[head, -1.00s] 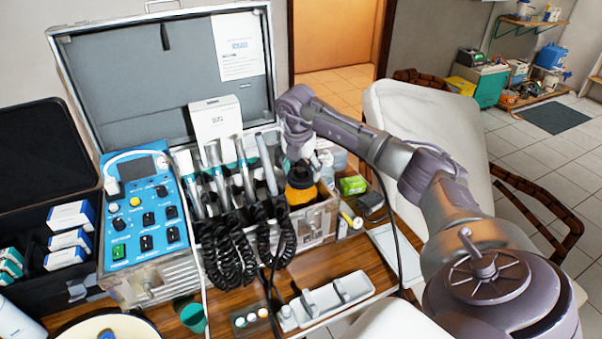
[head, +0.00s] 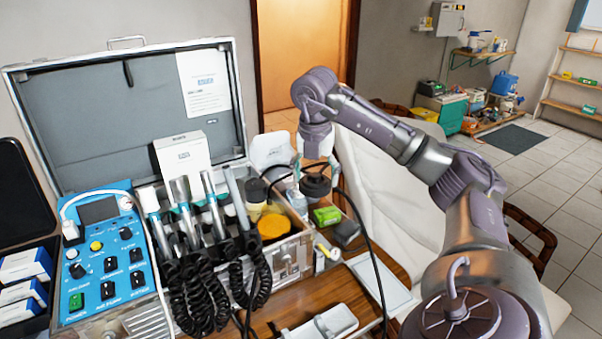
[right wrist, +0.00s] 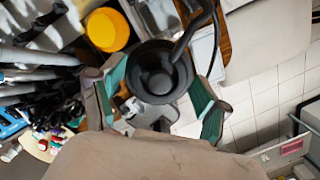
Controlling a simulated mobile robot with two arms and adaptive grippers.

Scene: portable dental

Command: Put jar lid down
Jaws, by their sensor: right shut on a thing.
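The jar lid (head: 315,186) is black and round. My right gripper (head: 314,168) is shut on it and holds it up, to the right of the open orange jar (head: 273,227) in the picture. In the right wrist view the lid (right wrist: 157,75) sits between the green-sided fingers, and the orange jar (right wrist: 107,30) shows at its upper left. What lies directly under the lid is partly hidden. My left gripper is not in view.
The open case (head: 283,263) holds dental handpieces (head: 187,210) with coiled cords. A second dark-capped jar (head: 255,190) stands close by. A green box (head: 326,215) and a pale tray (head: 380,283) lie to the right. A black cable hangs beside the lid.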

